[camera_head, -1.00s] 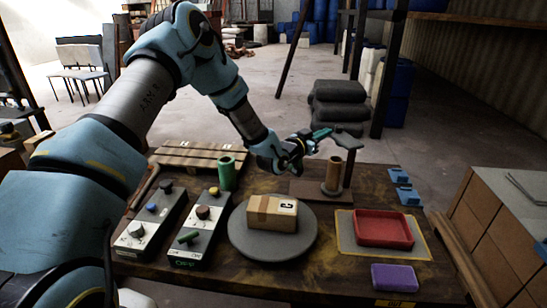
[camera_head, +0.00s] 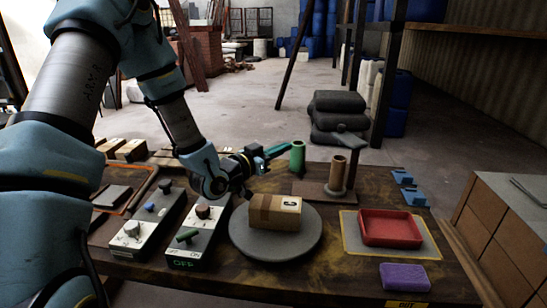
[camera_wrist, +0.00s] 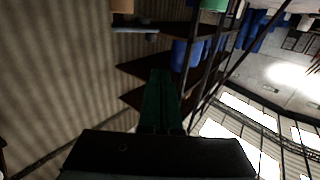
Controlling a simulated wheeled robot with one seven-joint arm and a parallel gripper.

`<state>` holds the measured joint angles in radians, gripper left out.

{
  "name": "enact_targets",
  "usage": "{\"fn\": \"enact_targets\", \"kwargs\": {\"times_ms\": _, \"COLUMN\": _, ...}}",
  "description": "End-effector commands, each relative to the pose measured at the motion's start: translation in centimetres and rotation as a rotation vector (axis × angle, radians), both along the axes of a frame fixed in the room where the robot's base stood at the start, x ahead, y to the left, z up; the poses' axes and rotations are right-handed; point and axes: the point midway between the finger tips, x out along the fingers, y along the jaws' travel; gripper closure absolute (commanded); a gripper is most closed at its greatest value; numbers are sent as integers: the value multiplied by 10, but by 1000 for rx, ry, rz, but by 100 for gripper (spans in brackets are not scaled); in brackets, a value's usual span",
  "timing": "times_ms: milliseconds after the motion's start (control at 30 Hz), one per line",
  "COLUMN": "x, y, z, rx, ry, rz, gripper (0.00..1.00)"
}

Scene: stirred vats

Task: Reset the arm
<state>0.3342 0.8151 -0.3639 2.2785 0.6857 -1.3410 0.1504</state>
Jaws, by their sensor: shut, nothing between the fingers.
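My gripper (camera_head: 286,148) is above the back of the worktable (camera_head: 330,270), its green fingers pointing right and a little up in the head view. The fingers are together and empty. They also show in the wrist view (camera_wrist: 160,100), with shelving and a corrugated wall beyond. My arm comes in from the left and bends down to the gripper. A green cylinder (camera_head: 298,157) stands just right of the fingertips; I cannot tell whether they touch. The gripper and forearm cover part of the table behind the control boxes.
A carton (camera_head: 275,212) sits on a grey round plate (camera_head: 245,242). Two control boxes (camera_head: 140,236) (camera_head: 190,250) stand to its left. A brown cylinder (camera_head: 337,174), red tray (camera_head: 390,229), purple block (camera_head: 404,277) and blue pieces (camera_head: 413,196) are to the right.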

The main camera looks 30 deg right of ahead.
Motion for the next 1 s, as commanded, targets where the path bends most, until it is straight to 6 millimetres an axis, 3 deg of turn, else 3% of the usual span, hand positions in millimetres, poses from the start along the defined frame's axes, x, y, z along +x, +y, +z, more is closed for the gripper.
{"fn": "enact_targets", "kwargs": {"times_ms": 200, "x": -3, "y": 25, "z": -1, "rx": 1, "ry": -1, "rz": 2, "gripper": 100}}
{"fn": "enact_targets", "kwargs": {"times_ms": 467, "x": -3, "y": 30, "z": 0, "rx": 10, "ry": 0, "rz": 5, "gripper": 100}}
{"fn": "enact_targets", "kwargs": {"times_ms": 567, "x": 8, "y": 40, "z": -4, "rx": 80, "ry": 6, "rz": 39, "gripper": 100}}
{"fn": "enact_targets", "kwargs": {"times_ms": 633, "x": 23, "y": 57, "z": -10, "rx": 176, "ry": 21, "rz": 94, "gripper": 100}}
{"fn": "enact_targets", "kwargs": {"times_ms": 767, "x": 57, "y": 117, "z": -24, "rx": 422, "ry": 105, "rz": 258, "gripper": 100}}
{"fn": "enact_targets", "kwargs": {"times_ms": 833, "x": 69, "y": 160, "z": -29, "rx": 549, "ry": 179, "rz": 363, "gripper": 100}}
{"fn": "enact_targets", "kwargs": {"times_ms": 1000, "x": 66, "y": 271, "z": -28, "rx": 789, "ry": 428, "rz": 619, "gripper": 100}}
